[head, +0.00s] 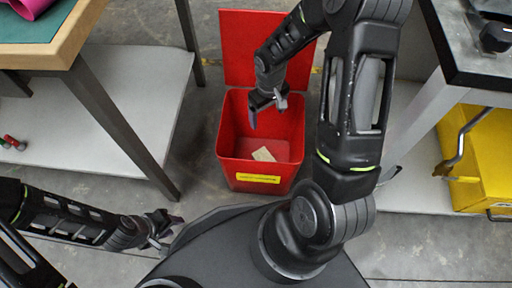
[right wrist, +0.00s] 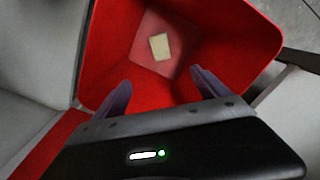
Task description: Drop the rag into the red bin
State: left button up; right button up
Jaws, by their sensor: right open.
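The red bin (head: 228,128) stands on the floor with its lid raised at the back. A small pale beige piece, which looks like the rag (head: 263,154), lies inside on the bin's floor. In the right wrist view the rag (right wrist: 159,46) lies flat at the bottom of the red bin (right wrist: 110,45). My right gripper (head: 267,108) is over the bin's opening, pointing down. Its fingers (right wrist: 160,88) are apart with nothing between them. My left gripper (head: 160,232) is low at the left, away from the bin; its jaws are too small to judge.
A workbench with a wooden edge (head: 85,25) and a grey lower shelf (head: 150,100) stands left of the bin. A dark-topped table (head: 470,70) and a yellow container (head: 480,150) are at the right. Concrete floor shows around the bin.

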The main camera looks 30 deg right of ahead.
jog(key=shift+r, duration=0.15)
notch_tip(320, 180, up, 8)
jog(key=p, duration=0.2)
jog(key=shift+f+p, duration=0.25)
jog(key=shift+p, duration=0.15)
dwell(0.7)
